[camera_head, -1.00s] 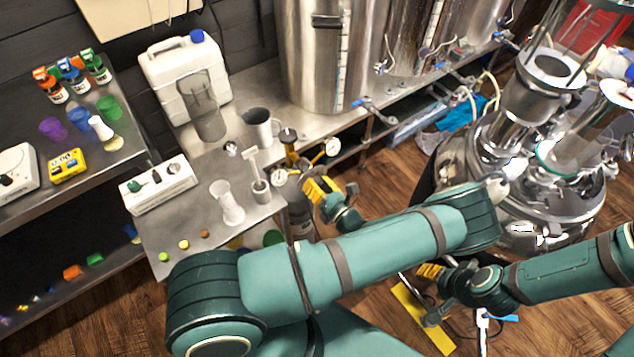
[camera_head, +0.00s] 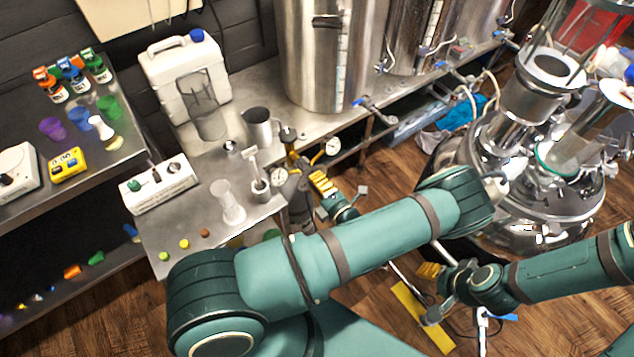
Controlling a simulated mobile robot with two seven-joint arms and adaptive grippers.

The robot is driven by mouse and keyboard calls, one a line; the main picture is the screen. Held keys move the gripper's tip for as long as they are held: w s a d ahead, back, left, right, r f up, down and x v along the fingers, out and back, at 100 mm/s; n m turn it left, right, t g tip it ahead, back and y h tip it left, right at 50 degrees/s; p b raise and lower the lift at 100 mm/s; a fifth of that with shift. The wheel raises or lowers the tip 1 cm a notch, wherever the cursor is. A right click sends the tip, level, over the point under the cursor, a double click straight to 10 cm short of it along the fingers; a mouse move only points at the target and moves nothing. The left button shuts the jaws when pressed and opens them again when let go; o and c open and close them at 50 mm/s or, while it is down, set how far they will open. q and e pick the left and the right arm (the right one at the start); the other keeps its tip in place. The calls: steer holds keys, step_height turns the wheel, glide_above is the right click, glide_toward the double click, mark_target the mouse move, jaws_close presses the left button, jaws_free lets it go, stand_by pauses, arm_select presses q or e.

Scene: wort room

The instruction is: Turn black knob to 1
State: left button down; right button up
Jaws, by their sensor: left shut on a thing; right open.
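A white control box (camera_head: 160,186) stands on the metal bench at the left. It carries a small green knob, a thin dark upright part and a small dark control (camera_head: 174,168); I cannot read any marks. A brass regulator (camera_head: 291,160) with round gauges stands at the bench's right edge. My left gripper (camera_head: 319,187), with yellow pads, is beside the regulator. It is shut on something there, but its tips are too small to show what. No black knob is clear at its tips. My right gripper (camera_head: 432,284) is open, low over the floor at the right.
A glass cylinder (camera_head: 232,205), a metal jug (camera_head: 258,128) and a white canister (camera_head: 185,80) stand on the bench. A large steel tank (camera_head: 322,60) is behind. A steel and glass vessel (camera_head: 545,175) fills the right. My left upper arm crosses the front.

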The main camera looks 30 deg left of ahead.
arm_select(q)
steer(key=shift+m, duration=1.2)
steer(key=c, duration=0.5)
jaws_free()
steer(key=shift+a, duration=0.1)
steer(key=v, duration=1.2)
